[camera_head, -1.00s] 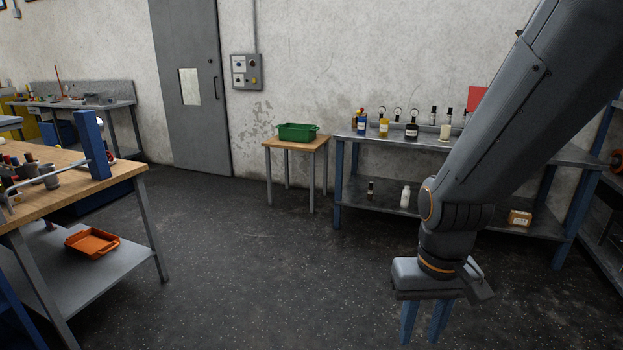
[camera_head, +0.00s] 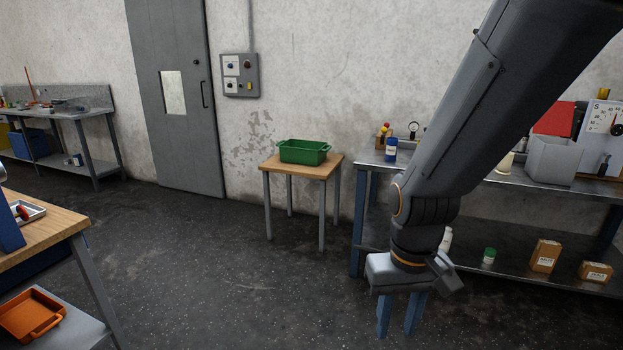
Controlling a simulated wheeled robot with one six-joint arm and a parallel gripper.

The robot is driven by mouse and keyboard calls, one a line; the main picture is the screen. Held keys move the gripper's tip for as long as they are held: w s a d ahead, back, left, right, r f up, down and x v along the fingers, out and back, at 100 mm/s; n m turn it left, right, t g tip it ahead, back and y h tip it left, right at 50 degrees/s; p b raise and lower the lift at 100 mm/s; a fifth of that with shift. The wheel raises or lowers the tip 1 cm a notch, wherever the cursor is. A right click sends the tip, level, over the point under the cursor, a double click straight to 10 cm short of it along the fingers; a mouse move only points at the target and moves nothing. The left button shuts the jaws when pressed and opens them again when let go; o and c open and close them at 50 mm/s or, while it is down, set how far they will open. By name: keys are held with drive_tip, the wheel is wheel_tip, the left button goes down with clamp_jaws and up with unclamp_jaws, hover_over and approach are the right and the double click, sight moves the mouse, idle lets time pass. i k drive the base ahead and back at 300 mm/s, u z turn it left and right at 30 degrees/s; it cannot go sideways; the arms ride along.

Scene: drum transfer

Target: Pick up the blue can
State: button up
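A small blue can (camera_head: 391,150) with a pale label stands upright on the top of the metal shelf bench, near its left front corner. It is just left of my arm in the picture. My gripper (camera_head: 399,316) hangs pointing down over the dark floor, in front of the bench and well below and nearer than the can. Its two blue fingers are apart, and I see nothing between them. My arm hides part of the bench top to the right of the can.
The metal bench (camera_head: 505,180) also carries a gauge, a grey bin (camera_head: 552,160) and a red panel. Boxes and a green-lidded jar (camera_head: 489,256) are on its lower shelf. A small wooden table (camera_head: 300,168) with a green crate (camera_head: 303,152) stands left. Floor between is clear.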

sight(391, 147)
drive_tip(key=z, duration=0.55)
drive_tip(key=i, duration=1.6)
drive_tip(key=z, duration=0.8)
drive_tip(key=i, duration=0.65)
drive_tip(key=u, duration=0.05)
